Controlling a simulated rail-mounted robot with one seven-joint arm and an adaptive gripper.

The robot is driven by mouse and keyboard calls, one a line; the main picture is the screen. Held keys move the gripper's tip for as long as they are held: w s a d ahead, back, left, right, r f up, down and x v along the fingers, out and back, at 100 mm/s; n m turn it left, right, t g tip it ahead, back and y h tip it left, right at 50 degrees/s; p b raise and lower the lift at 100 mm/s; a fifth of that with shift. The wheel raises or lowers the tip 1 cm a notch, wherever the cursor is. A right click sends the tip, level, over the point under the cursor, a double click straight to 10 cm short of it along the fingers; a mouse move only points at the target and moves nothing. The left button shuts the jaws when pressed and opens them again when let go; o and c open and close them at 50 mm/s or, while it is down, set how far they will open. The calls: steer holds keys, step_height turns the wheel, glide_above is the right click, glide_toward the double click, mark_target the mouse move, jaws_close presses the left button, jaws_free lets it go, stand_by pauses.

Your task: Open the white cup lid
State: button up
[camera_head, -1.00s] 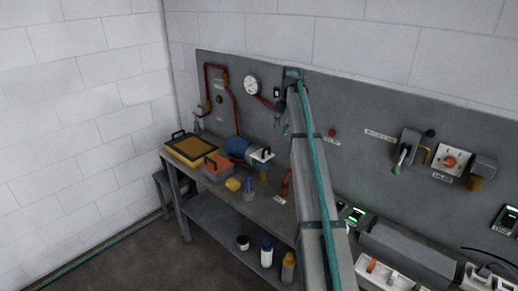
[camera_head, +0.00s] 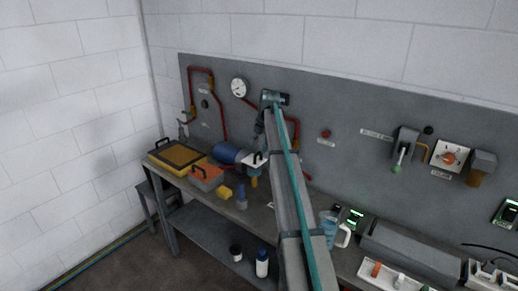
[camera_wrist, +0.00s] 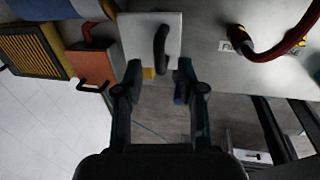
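A white square lid with a black handle (camera_wrist: 148,30) is at the top centre of the wrist view. In the head view the white lid (camera_head: 262,158) is at the middle of the workbench, beside a blue cylinder. What is under it is mostly hidden. My gripper (camera_wrist: 160,74) is open, its two dark fingers apart with nothing between them. In the wrist view the fingertips are just below the lid's lower edge, roughly in line with its handle. I cannot tell the gap in depth. In the head view my gripper (camera_head: 259,128) is small and dark, above the lid.
An orange box (camera_head: 206,178) and a yellow-black case (camera_head: 176,158) stand left of the lid. A blue cylinder (camera_head: 228,152) lies close to it. A red pipe (camera_wrist: 285,45) curves at the right. A light blue jug (camera_head: 328,225) stands right of my arm.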

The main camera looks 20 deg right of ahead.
steer(key=shift+w+a+f+p, duration=0.1)
steer(key=shift+w+f+p, duration=0.05)
steer(key=shift+f, duration=0.6)
steer(key=shift+w+a+f+p, duration=0.1)
steer(key=shift+w+f+p, duration=0.05)
steer(key=shift+f, duration=0.55)
jaws_close()
